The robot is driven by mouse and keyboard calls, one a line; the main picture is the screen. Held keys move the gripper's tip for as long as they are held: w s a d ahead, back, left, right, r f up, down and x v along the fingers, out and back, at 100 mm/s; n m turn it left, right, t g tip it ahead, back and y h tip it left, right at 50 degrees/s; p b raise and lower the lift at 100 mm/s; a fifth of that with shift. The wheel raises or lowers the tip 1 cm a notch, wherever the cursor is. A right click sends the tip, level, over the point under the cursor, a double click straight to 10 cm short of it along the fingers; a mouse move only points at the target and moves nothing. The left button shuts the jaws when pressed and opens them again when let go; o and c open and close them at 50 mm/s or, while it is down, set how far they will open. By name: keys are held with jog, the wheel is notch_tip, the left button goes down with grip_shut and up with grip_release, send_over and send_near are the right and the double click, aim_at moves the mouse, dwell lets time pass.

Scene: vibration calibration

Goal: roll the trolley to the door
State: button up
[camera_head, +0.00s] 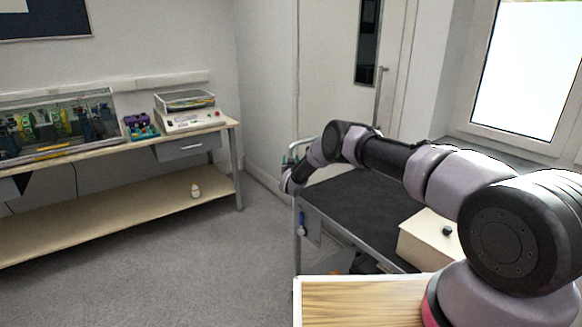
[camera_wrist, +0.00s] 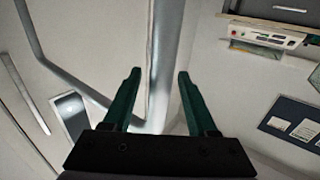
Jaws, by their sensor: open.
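The trolley (camera_head: 350,204) has a dark top, grey metal frame and a tubular end rail; it stands right of centre in the head view, in front of the pale door (camera_head: 326,75). My gripper (camera_head: 289,178) is at the trolley's far left end, small and partly hidden by my arm. In the wrist view my gripper (camera_wrist: 157,78) is open, with two green fingers apart. A grey metal tube (camera_wrist: 60,65) runs diagonally behind the left finger, and an upright grey bar shows between the fingers. I cannot tell whether either is touched. The door's dark pane also shows there (camera_wrist: 71,113).
A cream box (camera_head: 425,245) sits on the trolley. Grey floor (camera_head: 170,265) is clear between bench and trolley. A wooden top (camera_head: 360,300) is in front.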

jog(key=s, duration=0.9)
jog(key=shift+d, duration=0.15)
jog(key=shift+r, duration=0.15)
